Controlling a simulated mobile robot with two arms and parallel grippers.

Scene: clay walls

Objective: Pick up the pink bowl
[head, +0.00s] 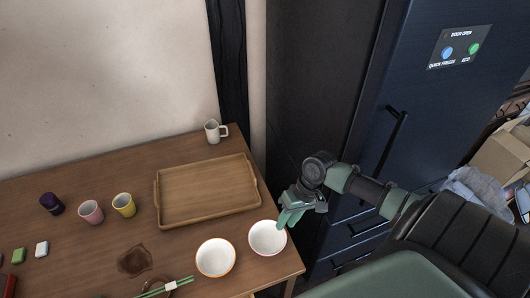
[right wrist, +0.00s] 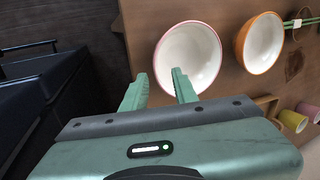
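The pink-rimmed bowl (head: 265,240), white inside, stands upright near the right end of the wooden table. It also shows in the right wrist view (right wrist: 195,50). My right gripper (head: 283,222) is at the bowl's right edge in the head view. In the right wrist view its fingers (right wrist: 158,76) are spread apart with nothing gripped. One finger overlaps the bowl's inside and the other lies outside the rim. I cannot tell whether either touches the bowl. My left gripper is not in view.
An orange-rimmed bowl (head: 215,258) stands close left of the pink one. A wooden tray (head: 205,190) lies behind, with a white mug (head: 214,131) beyond. Cups (head: 91,211) stand farther left. A dark fridge (head: 425,100) rises right of the table.

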